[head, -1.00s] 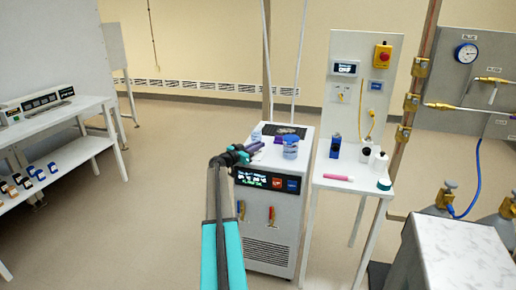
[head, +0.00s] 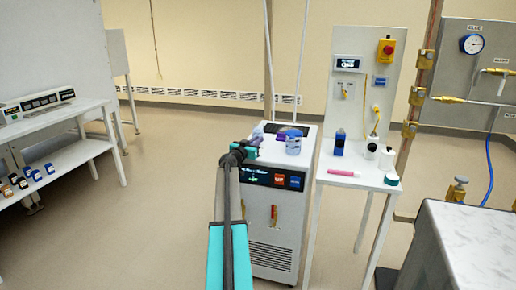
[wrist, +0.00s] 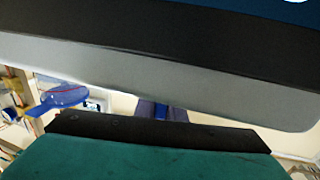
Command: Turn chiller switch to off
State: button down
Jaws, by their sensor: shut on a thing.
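My gripper (head: 243,152) is at the left of the cabinet's upper front, and my arm covers the panel's left end. In the wrist view, my teal gripper part lies along the bottom, close to a large black and grey surface (wrist: 150,58), perhaps the chiller front. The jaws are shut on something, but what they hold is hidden.
To the right, a white stand (head: 352,180) holds bottles and a pink stick (head: 344,173) below an upright panel. A white bench (head: 75,113) is at left. Floor between is clear.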

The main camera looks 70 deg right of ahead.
jog(key=shift+w+f+n+t+b, duration=0.1)
jog(key=shift+n+t+b, duration=0.3)
jog(key=shift+t+b, duration=0.3)
jog(key=shift+w+f+n+t+b, duration=0.1)
jog(key=shift+n+t+b, duration=0.3)
jog(key=shift+t+b, duration=0.3)
jog(key=shift+r, duration=0.1)
jog(key=shift+w+r+n+t+b, duration=0.1)
jog(key=shift+w+n+t+b, duration=0.15)
jog(key=shift+t+b, duration=0.2)
jog(key=c, duration=1.8)
grip_release()
jog(key=shift+c, duration=0.2)
jog(key=shift+a, duration=0.1)
jog(key=a+b, duration=0.1)
jog(key=a, duration=1.2)
jog(key=shift+s+a+b, duration=0.25)
jog(key=shift+s+b, duration=0.05)
jog(key=shift+s, duration=0.1)
